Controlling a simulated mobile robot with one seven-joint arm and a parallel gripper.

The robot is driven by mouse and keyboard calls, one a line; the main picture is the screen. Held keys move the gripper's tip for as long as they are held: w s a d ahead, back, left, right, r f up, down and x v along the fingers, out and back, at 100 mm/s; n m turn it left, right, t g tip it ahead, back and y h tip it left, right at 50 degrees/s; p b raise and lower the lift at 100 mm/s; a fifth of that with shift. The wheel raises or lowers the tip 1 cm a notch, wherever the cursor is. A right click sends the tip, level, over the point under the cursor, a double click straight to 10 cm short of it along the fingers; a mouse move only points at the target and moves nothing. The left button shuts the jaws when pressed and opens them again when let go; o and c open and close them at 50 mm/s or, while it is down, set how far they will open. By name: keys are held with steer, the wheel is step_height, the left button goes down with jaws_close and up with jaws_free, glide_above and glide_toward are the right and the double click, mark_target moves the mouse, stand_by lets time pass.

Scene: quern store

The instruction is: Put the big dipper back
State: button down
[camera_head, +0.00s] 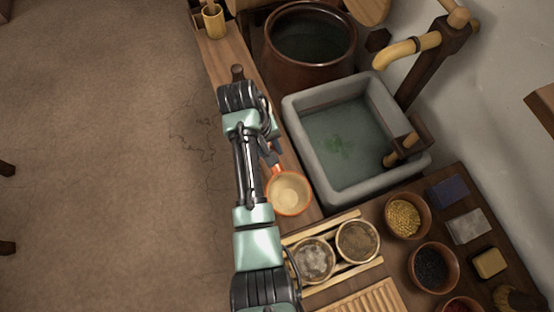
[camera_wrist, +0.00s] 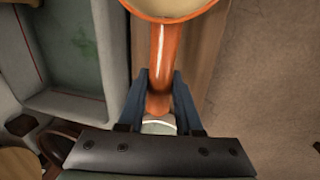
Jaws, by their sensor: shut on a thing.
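An orange-rimmed dipper (camera_head: 289,193) with a pale inside is over the wooden ledge, left of the stone basin. Its orange handle (camera_wrist: 162,45) runs into my gripper (camera_wrist: 160,80) in the wrist view, with one dark finger on each side. My gripper (camera_head: 272,156) is shut on this handle. The bowl is cut off at the top of the wrist view. I cannot tell whether the bowl touches the ledge. My arm hides part of the ledge in the head view.
The stone basin (camera_head: 297,135) holds greenish water, with bamboo spouts at its right. A big brown jar (camera_head: 275,72) stands behind it. A bamboo cup (camera_head: 216,24) is on the ledge's far end. Two round containers (camera_head: 357,241) and several bowls crowd the front. Floor at left is open.

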steer(key=shift+a+x, duration=0.2)
steer(key=shift+x, duration=0.65)
steer(key=shift+a+x, duration=0.15)
steer(key=shift+x, duration=0.75)
steer(key=shift+a+x, duration=0.2)
steer(key=shift+x, duration=0.65)
steer(key=shift+f+b, duration=0.2)
steer(key=shift+b, duration=0.15)
steer(key=c, duration=0.6)
jaws_free()
steer(key=p+v, duration=0.1)
steer(key=v, duration=1.1)
steer(key=shift+r, duration=0.1)
